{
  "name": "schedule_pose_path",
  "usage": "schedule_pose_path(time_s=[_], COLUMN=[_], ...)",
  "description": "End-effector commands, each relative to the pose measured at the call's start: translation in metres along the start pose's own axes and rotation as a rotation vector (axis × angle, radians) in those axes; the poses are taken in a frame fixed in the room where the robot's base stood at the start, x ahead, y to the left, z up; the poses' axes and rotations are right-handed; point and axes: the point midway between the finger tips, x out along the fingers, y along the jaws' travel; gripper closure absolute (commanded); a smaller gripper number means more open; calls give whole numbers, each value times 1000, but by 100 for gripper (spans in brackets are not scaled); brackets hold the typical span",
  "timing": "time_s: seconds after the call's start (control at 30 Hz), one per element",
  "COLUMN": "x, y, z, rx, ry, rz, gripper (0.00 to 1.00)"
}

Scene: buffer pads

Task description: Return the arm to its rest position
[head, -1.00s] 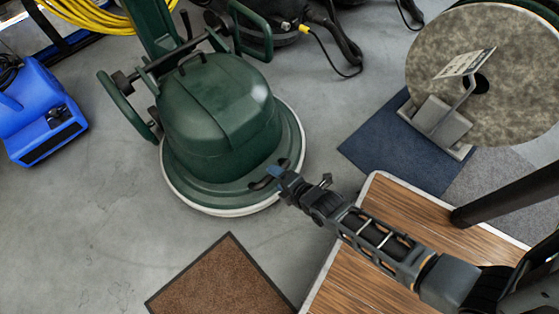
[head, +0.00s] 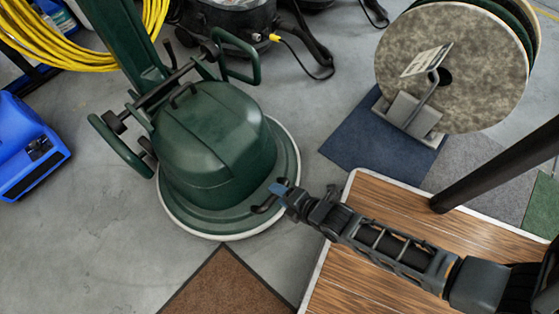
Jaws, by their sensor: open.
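My arm reaches from the lower right across a wood-topped surface (head: 385,215). My gripper (head: 281,193) is at its far end, small and dark with a blue tip. It is open, and I see nothing held in it. In the picture it overlaps the right rim of a green floor machine (head: 213,140) with a round pale-edged base. I cannot tell whether it touches the machine or is above it.
A brown mat (head: 225,285) lies in front. A blue machine (head: 25,150) and a yellow hose (head: 90,40) are at left. Bare grey floor (head: 90,235) lies lower left.

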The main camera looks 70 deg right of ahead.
Motion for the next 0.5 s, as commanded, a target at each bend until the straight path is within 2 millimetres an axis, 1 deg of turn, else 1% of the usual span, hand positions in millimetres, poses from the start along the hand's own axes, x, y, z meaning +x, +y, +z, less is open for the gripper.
schedule_pose_path(time_s=[0.37,0.47,0.5], x=[-2,-13,-22], y=[1,4,6], z=[0,-3,-4], rx=[7,51,85], ry=[2,10,17], rz=[4,13,21], gripper=[50,50,50])
